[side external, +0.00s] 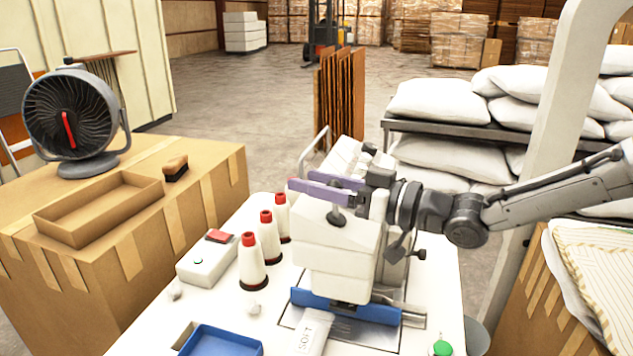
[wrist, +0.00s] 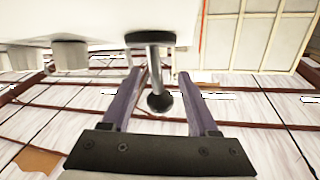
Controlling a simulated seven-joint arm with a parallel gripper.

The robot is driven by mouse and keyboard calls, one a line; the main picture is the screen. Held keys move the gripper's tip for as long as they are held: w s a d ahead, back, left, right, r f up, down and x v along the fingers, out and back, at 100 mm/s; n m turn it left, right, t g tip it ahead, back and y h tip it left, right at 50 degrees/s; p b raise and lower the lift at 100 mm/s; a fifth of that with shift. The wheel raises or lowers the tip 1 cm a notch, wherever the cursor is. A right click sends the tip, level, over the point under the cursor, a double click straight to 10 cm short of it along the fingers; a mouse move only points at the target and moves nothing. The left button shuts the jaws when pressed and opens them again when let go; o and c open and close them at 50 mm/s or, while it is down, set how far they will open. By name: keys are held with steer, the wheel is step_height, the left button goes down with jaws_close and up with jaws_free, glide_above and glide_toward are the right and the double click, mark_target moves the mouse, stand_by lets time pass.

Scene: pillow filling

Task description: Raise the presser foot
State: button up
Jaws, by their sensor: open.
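A white sewing machine (side external: 333,258) stands on the white table. A short metal lever with a black ball knob (wrist: 160,103) sticks out from a dark round mount (wrist: 150,39) on the machine body. In the side view the mount (side external: 337,219) is on the machine's face, just below my gripper. My gripper (side external: 314,188), with purple fingers, is open. In the wrist view the lever lies between the fingers (wrist: 160,72), with a gap on each side of the knob. The presser foot itself cannot be made out.
A blue tray (side external: 222,343) and a white cloth piece marked SOFT (side external: 314,333) lie in front. Pillows (side external: 437,101) are stacked on a rack at right.

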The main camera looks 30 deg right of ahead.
jaws_close()
steer(key=shift+w+a+f+g+h, duration=0.25)
steer(key=shift+g+h, duration=0.15)
steer(key=shift+g, duration=0.2)
jaws_free()
stand_by(0.4)
